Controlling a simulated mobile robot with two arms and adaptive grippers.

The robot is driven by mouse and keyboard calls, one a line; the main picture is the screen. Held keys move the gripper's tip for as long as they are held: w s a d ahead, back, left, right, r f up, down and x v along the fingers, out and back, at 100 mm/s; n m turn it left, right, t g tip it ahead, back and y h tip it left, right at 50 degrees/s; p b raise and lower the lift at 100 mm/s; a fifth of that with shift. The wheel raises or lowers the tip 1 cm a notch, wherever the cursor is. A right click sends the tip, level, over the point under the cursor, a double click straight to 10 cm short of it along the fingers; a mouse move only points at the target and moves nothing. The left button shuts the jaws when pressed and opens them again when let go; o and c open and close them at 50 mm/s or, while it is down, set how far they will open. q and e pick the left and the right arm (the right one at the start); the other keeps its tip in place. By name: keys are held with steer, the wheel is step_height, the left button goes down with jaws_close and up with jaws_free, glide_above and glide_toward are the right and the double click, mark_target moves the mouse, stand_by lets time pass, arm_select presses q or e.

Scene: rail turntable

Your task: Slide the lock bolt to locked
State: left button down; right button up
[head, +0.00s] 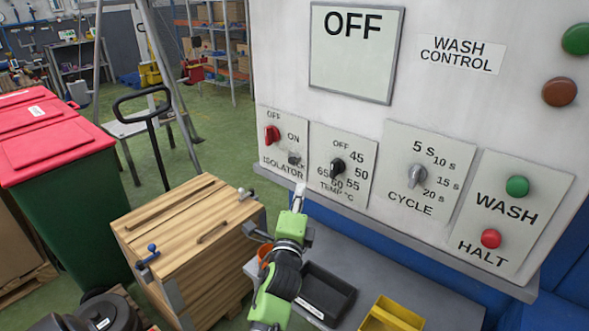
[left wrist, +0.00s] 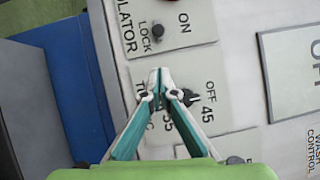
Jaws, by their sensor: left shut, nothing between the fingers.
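The isolator panel (head: 282,147) is at the left of the white control board, with a red knob (head: 271,135) beside its OFF and ON marks. A small grey knob (head: 294,158) sits low on this panel. In the left wrist view a dark round knob (left wrist: 157,31) stands beside the word LOCK. Whether it is at its locked end I cannot tell. My left gripper (head: 299,188) is shut and empty, just below the isolator panel. In the left wrist view its closed fingertips (left wrist: 160,72) are in front of the temperature panel, apart from the LOCK knob. My right gripper is not in view.
The temperature knob (head: 337,167) and cycle knob (head: 417,174) are to the right. Below stand a black tray (head: 325,291) and a yellow bin (head: 392,316) on a grey shelf. A wooden crate (head: 180,225) with a blue-handled fitting (head: 149,252) stands left of my arm.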

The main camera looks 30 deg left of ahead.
mark_target(288, 156)
arm_select(q)
steer(key=shift+w+a+r+p, duration=0.2)
steer(key=shift+w+a+p, duration=0.2)
steer(key=shift+w+a, duration=0.65)
steer(key=shift+w+a+r+p, duration=0.15)
steer(key=shift+w+a+p, duration=0.3)
steer(key=shift+w+a, duration=0.55)
steer(key=shift+w+a+r+p, duration=0.2)
steer(key=shift+w+a+p, duration=0.2)
steer(key=shift+w+a, duration=0.6)
steer(key=shift+w+a, duration=0.15)
steer(key=shift+a, duration=1.65)
steer(key=shift+d, duration=0.1)
